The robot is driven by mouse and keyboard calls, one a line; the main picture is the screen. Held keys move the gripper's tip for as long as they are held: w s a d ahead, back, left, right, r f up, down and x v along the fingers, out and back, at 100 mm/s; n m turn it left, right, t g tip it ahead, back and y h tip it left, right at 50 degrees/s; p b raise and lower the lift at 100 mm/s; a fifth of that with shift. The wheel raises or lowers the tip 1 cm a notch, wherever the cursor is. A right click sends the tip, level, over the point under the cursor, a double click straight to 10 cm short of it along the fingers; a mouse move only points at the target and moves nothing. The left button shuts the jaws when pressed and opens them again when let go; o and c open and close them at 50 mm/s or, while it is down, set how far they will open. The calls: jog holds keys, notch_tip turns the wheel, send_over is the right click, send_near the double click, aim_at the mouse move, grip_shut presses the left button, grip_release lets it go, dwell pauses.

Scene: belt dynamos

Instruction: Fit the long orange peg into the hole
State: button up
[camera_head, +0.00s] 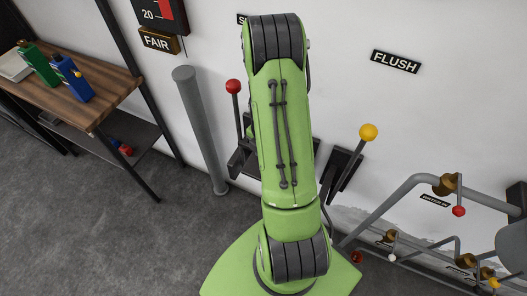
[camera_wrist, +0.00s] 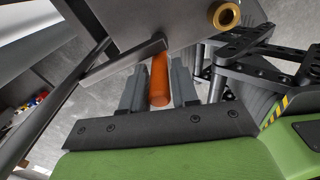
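The orange peg (camera_wrist: 159,82) shows in the wrist view between the two grey fingers of my gripper (camera_wrist: 158,72). The fingers lie close along both sides of it and appear shut on it. Its rounded near end points toward the wrist; its far end runs up to the edge of a grey plate (camera_wrist: 170,22), and I cannot tell whether it touches. A brass-coloured ring with a dark hole (camera_wrist: 225,14) sits on this plate, up and right of the peg. The peg is outside the ring. In the head view my arm hides gripper and peg.
A wooden table (camera_head: 85,85) with green and blue bottles stands at left. Levers with a red knob (camera_head: 233,86) and a yellow knob (camera_head: 368,132) flank my arm. Pipes with valves (camera_head: 445,185) fill the right.

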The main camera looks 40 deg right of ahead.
jog(key=o, duration=0.3)
jog(key=shift+w, duration=0.1)
jog(key=shift+r, duration=0.1)
notch_tip(320, 180, up, 16)
jog(key=p, duration=0.3)
jog(key=shift+f, duration=0.2)
